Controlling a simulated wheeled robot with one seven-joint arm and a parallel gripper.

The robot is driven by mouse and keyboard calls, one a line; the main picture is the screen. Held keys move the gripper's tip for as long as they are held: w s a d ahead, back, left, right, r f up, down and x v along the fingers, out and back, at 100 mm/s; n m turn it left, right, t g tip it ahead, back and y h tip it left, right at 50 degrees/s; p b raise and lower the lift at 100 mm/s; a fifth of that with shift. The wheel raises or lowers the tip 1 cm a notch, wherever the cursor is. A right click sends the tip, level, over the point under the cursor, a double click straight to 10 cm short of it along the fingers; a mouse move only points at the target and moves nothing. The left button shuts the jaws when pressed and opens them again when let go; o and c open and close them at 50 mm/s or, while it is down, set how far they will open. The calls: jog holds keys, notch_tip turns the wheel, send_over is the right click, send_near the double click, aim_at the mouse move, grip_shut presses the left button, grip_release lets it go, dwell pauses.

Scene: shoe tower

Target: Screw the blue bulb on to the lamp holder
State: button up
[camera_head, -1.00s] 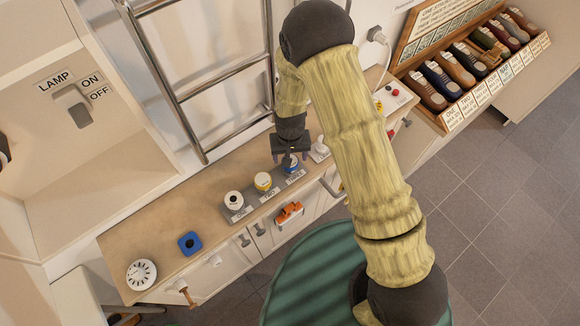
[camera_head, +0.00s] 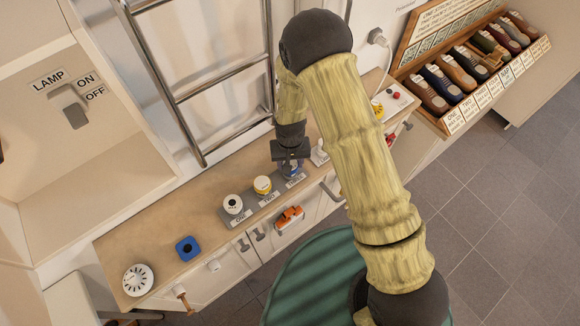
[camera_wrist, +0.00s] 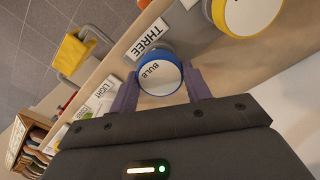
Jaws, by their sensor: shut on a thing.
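The blue bulb (camera_wrist: 157,50), a blue ring with a white top marked BULB, sits at the place labelled THREE. In the wrist view the fingers of my gripper (camera_wrist: 161,84) are on opposite sides of it, shut on it. In the head view my gripper (camera_head: 291,170) points down over the same place and mostly hides the bulb. The bulb still appears to be at its stand. I cannot tell for certain which thing is the lamp holder; a blue square block (camera_head: 188,248) with a dark round centre lies on the counter at left.
A white round vent (camera_head: 138,279) is at the counter's left end. A metal ladder (camera_head: 200,80) rises behind. A shoe rack (camera_head: 470,60) is at right.

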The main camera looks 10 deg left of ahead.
jog(key=shift+r, duration=0.2)
jog(key=shift+s+r, duration=0.15)
jog(key=shift+r, duration=0.05)
jog(key=shift+r+p, duration=0.1)
jog(key=shift+p, duration=0.2)
jog(key=shift+r, duration=0.15)
dwell(0.5)
jog(key=shift+r+p, duration=0.75)
jog(key=shift+r, duration=0.3)
